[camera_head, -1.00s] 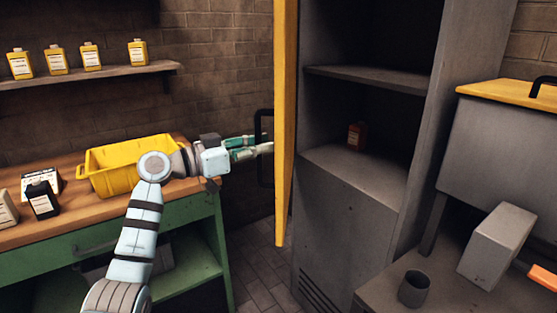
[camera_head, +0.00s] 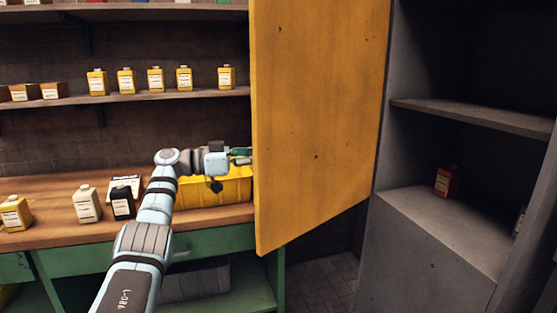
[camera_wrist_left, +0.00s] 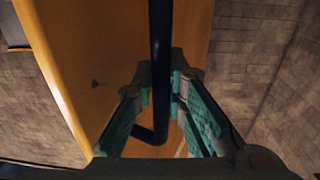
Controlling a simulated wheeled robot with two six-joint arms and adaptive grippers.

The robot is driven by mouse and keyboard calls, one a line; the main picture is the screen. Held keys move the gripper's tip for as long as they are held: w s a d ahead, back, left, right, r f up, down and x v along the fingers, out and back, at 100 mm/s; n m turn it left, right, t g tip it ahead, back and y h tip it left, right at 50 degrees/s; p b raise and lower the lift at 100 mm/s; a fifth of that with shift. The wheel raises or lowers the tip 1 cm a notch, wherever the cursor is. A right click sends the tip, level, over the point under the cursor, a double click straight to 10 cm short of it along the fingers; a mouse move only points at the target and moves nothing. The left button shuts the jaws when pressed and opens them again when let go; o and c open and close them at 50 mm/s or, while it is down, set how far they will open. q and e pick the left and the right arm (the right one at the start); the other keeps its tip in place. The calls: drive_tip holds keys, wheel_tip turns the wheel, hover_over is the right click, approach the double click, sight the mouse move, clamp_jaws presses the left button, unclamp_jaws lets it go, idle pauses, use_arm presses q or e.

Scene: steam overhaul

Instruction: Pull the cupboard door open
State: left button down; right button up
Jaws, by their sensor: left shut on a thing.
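The yellow cupboard door (camera_head: 318,120) stands wide open at the left of the grey cupboard (camera_head: 430,240), its inner face toward the head camera. My left gripper (camera_head: 243,156) reaches to the door's left edge, and its fingertips are partly hidden behind the door. In the left wrist view a black bar handle (camera_wrist_left: 160,70) runs between the green-padded fingers of my left gripper (camera_wrist_left: 165,100), which is shut on it. The door's yellow outer face (camera_wrist_left: 110,60) lies behind the handle. My right gripper is not in view.
A red-brown bottle (camera_head: 447,181) stands inside the cupboard. A workbench (camera_head: 60,190) on the left holds a yellow bin (camera_head: 215,190) and several bottles. A wall shelf (camera_head: 140,98) carries yellow bottles. Tiled floor (camera_head: 320,285) shows below the door.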

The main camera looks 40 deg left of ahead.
use_arm(q)
drive_tip(key=shift+a, duration=0.1)
drive_tip(key=c, duration=1.6)
unclamp_jaws()
drive_tip(key=v, duration=0.7)
drive_tip(key=shift+s, duration=0.25)
drive_tip(key=shift+a, duration=0.1)
drive_tip(key=shift+c, duration=0.4)
